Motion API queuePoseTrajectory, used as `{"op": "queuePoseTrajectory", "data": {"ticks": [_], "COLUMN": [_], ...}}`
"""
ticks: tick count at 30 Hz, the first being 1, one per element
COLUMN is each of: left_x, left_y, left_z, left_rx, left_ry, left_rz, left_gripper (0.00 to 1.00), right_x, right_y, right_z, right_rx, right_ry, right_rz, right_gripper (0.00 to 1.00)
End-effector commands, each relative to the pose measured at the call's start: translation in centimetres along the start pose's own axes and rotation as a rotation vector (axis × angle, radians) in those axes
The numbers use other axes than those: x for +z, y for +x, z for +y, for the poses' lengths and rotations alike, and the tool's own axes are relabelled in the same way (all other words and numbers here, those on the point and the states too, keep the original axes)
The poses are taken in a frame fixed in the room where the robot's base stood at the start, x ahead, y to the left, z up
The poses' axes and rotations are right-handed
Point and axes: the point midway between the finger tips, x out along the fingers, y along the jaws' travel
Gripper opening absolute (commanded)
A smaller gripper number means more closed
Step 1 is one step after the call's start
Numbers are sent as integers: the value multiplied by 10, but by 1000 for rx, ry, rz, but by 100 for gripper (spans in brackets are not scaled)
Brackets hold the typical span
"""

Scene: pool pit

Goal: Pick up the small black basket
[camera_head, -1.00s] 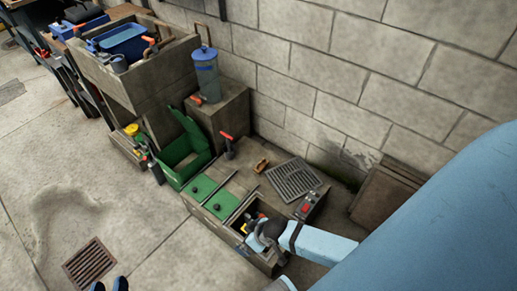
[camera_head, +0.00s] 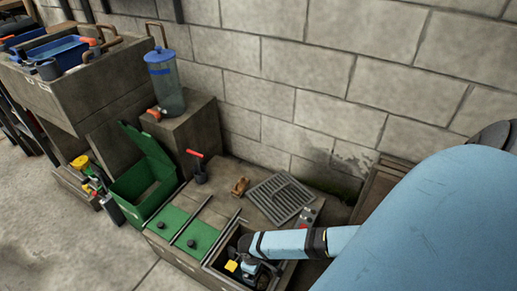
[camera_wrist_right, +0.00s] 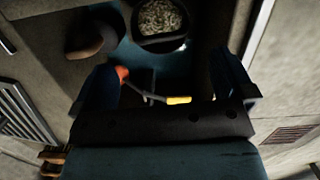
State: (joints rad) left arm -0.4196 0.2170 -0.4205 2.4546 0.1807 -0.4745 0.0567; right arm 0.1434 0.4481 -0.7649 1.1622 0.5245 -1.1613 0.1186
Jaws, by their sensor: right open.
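My right gripper (camera_head: 250,270) reaches down into an open compartment (camera_head: 222,262) at the front of the low wooden unit. In the right wrist view my right gripper (camera_wrist_right: 168,82) is open, its two dark blue fingers wide apart with nothing clamped between them. Beyond the fingers, at the top of that view, is a dark round container (camera_wrist_right: 162,40) with pale grainy contents. It may be the small black basket, but its full shape is cut off. In the head view my arm and gripper hide most of the compartment's inside. My left gripper is out of view.
A yellow piece (camera_head: 231,266) shows beside the gripper. Green lids (camera_head: 195,237) cover the neighbouring compartments. A grate (camera_head: 281,198) and a small brown object (camera_head: 240,186) lie behind. An open green box (camera_head: 143,185) stands left, and a block wall (camera_head: 320,80) closes the back.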

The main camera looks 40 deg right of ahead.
Motion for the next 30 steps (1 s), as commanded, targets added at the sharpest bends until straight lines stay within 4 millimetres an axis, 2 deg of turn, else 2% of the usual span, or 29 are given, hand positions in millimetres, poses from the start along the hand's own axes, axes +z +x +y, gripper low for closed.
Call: {"op": "queuePoseTrajectory", "data": {"ticks": [1, 6, 11, 19, 23, 30], "left_x": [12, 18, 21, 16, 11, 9], "left_y": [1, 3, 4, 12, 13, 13], "left_z": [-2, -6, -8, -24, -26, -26], "left_rx": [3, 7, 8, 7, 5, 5], "left_ry": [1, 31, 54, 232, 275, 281], "left_rz": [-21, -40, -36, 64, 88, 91], "left_gripper": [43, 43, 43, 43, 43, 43], "right_x": [-1, -1, -2, -4, -3, -3], "right_y": [15, 33, 43, 81, 88, 87], "right_z": [0, 0, 0, 1, 1, 1], "right_rx": [0, 0, 1, 0, 0, -1], "right_ry": [0, 0, 0, -1, 0, 0], "right_rz": [0, 2, 2, 3, 2, 2], "right_gripper": [100, 100, 100, 100, 100, 100]}}
